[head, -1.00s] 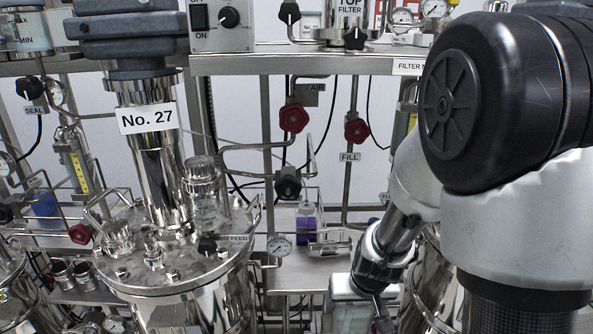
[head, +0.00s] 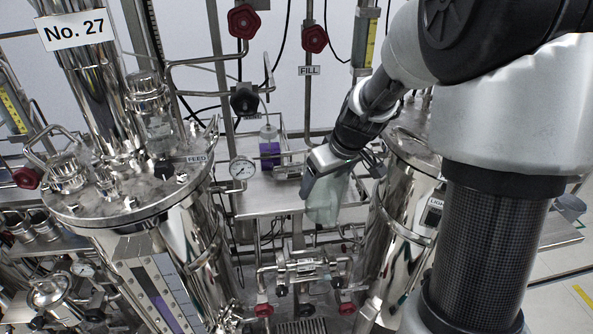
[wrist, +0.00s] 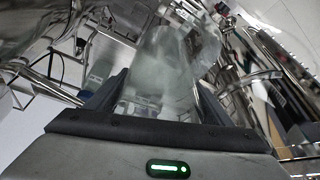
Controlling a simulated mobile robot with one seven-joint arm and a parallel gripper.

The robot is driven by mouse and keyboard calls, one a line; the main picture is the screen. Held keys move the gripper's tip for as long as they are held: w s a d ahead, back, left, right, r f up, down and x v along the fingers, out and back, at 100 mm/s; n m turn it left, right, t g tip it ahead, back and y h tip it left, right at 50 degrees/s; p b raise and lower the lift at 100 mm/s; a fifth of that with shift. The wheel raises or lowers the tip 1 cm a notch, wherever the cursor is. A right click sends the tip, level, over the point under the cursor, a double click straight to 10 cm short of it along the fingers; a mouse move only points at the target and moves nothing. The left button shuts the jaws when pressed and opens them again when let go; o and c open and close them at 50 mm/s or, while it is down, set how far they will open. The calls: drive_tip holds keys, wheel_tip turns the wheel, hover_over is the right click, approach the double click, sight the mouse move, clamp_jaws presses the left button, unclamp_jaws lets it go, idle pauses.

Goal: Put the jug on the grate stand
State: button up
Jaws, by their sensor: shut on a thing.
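The jug (head: 326,202) is a translucent, pale greenish vessel hanging below my gripper (head: 342,176) in the head view. My gripper is shut on the jug, high up between the two big steel vessels. In the wrist view the jug (wrist: 165,65) fills the space between the two dark fingers of my gripper (wrist: 157,98). A dark slatted grate (head: 302,326), perhaps the grate stand, shows at the bottom edge of the head view, below the jug and cut off by the frame.
The No. 27 vessel (head: 125,190) stands left and another steel vessel (head: 398,215) right, close beside the jug. A steel shelf (head: 262,203) with a purple-filled bottle (head: 269,150) lies behind. Pipes with red-handled valves (head: 263,310) run below the jug, above the grate.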

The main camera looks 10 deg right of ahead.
drive_tip(key=w+a+f+p, duration=0.1)
drive_tip(key=w+a, duration=0.1)
drive_tip(key=w, duration=0.3)
drive_tip(key=w+a+f+p, duration=0.1)
drive_tip(key=w+a+f, duration=0.1)
drive_tip(key=w, duration=0.4)
drive_tip(key=shift+w+a+f, duration=0.25)
drive_tip(key=shift+w+a, duration=0.05)
drive_tip(key=shift+a, duration=0.05)
drive_tip(key=shift+f, duration=0.2)
drive_tip(key=o, duration=1.1)
